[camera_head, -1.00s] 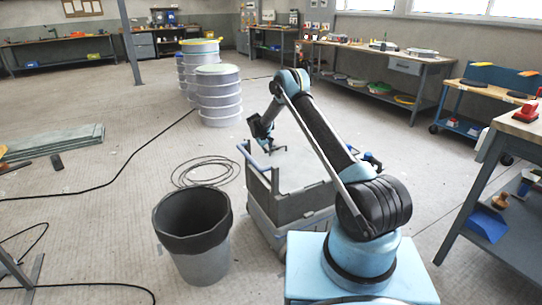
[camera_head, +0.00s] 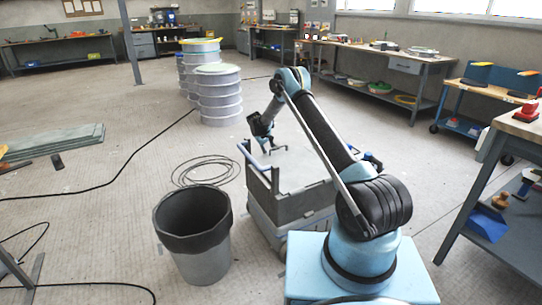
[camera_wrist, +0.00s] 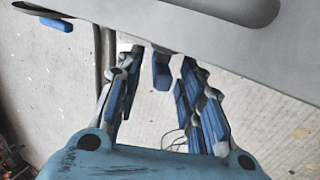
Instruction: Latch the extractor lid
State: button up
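The grey extractor (camera_head: 290,207) stands on the floor in front of me in the head view, with its pale lid (camera_head: 302,170) on top and a blue handle at its left end. In the wrist view the pale lid (camera_wrist: 185,25) crosses the top of the picture. A small blue tab (camera_wrist: 161,72), which looks like a latch, hangs below its edge. My gripper (camera_wrist: 160,80) is open, its blue-padded fingers either side of the tab with gaps.
A black-lined bin (camera_head: 205,255) stands just left of the extractor. A coiled cable (camera_head: 207,172) lies on the floor behind the bin. Stacked pale drums (camera_head: 219,100) stand farther back. A workbench (camera_head: 500,150) is at the right.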

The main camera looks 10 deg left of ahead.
jog(key=v, duration=1.1)
